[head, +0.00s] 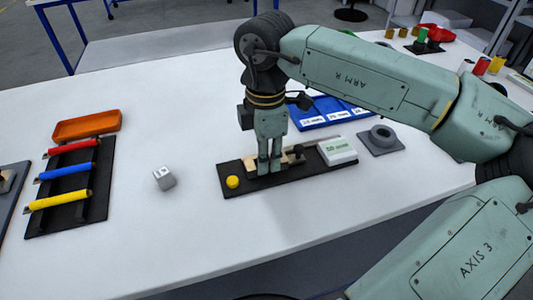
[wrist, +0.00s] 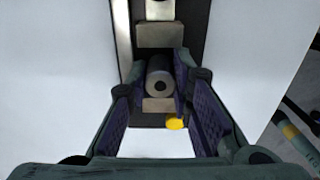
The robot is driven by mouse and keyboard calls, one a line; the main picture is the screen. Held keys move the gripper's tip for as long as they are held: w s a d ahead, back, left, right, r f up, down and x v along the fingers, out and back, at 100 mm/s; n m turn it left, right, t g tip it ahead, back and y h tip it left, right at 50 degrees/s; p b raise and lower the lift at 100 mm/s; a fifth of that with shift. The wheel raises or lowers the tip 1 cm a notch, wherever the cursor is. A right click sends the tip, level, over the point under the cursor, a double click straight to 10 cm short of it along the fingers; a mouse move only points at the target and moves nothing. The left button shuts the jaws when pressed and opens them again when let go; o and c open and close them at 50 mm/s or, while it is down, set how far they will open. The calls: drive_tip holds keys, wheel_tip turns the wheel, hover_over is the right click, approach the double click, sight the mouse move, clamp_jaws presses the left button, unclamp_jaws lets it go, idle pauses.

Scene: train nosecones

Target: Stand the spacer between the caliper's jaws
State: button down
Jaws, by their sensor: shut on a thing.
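A yellow ball (head: 232,182) sits at the base's left end and a white display block (head: 337,150) at its right. A small grey block (head: 164,179) stands left on the white table.

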drive_tip(key=c, duration=1.4)
unclamp_jaws()
drive_tip(key=shift+f, duration=0.15)
drive_tip(key=shift+c, duration=0.2)
drive_tip(key=shift+r+p, duration=0.3)
drive_tip(key=shift+w+d+r, duration=0.1)
drive_tip(key=shift+r, duration=0.2)
wheel_tip(320, 180, up, 11)
drive_tip(key=b, duration=0.2)
drive_tip(key=shift+r, duration=0.1)
